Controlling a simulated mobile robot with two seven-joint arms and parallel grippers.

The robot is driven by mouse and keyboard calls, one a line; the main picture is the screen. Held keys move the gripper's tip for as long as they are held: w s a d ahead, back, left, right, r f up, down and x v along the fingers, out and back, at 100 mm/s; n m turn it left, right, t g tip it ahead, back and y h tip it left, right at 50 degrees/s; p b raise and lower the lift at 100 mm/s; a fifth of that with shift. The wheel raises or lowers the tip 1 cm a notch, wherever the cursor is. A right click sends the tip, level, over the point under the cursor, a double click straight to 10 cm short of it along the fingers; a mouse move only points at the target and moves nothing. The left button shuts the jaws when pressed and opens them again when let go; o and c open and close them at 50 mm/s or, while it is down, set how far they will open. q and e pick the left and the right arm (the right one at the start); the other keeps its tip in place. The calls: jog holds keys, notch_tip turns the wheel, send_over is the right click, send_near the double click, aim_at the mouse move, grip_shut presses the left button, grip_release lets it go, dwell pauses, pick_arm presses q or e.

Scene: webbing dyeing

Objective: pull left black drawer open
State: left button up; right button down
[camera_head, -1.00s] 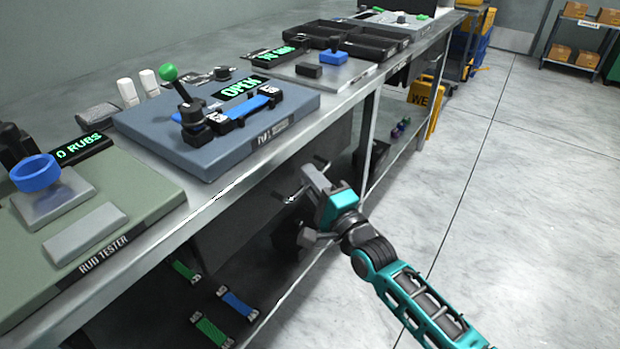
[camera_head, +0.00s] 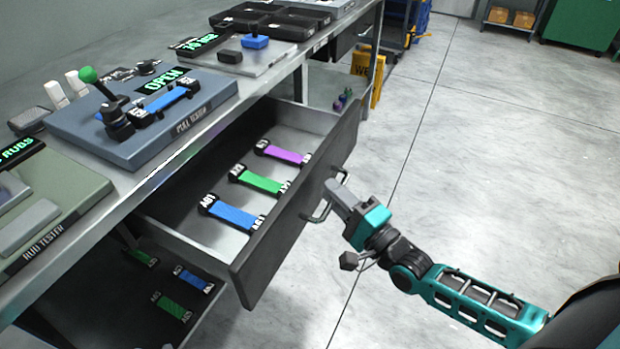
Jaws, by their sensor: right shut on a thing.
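The black drawer (camera_head: 290,245) under the workbench stands well open, its inside showing. In it lie a blue webbing strip (camera_head: 233,214), a green one (camera_head: 261,182) and a purple one (camera_head: 284,155), each with black labelled ends. My right gripper (camera_head: 335,190) is shut on the drawer's bar handle (camera_head: 318,213) at the outer face of the front panel. Its fingers partly hide the handle. My left gripper is not in view.
The workbench (camera_head: 115,215) carries a blue-grey pull tester (camera_head: 75,130) and a green rub tester (camera_head: 75,190). Strips lie on a lower shelf (camera_head: 150,325). A yellow sign (camera_head: 366,64) stands beyond the drawer. The floor at right is clear.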

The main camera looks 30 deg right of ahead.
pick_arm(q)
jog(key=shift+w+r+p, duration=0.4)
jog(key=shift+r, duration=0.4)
pick_arm(e)
jog(key=shift+s+d, duration=0.8)
jog(key=shift+s, duration=0.2)
jog(key=shift+s+d, duration=0.75)
jog(key=shift+s, duration=0.2)
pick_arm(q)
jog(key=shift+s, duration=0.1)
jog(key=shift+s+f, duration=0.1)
pick_arm(e)
jog(key=c, duration=1.2)
grip_release()
jog(key=shift+o, duration=0.2)
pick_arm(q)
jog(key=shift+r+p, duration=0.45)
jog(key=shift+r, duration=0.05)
pick_arm(e)
jog(key=v, duration=1.3)
jog(key=shift+r, duration=0.1)
jog(key=shift+s, duration=0.1)
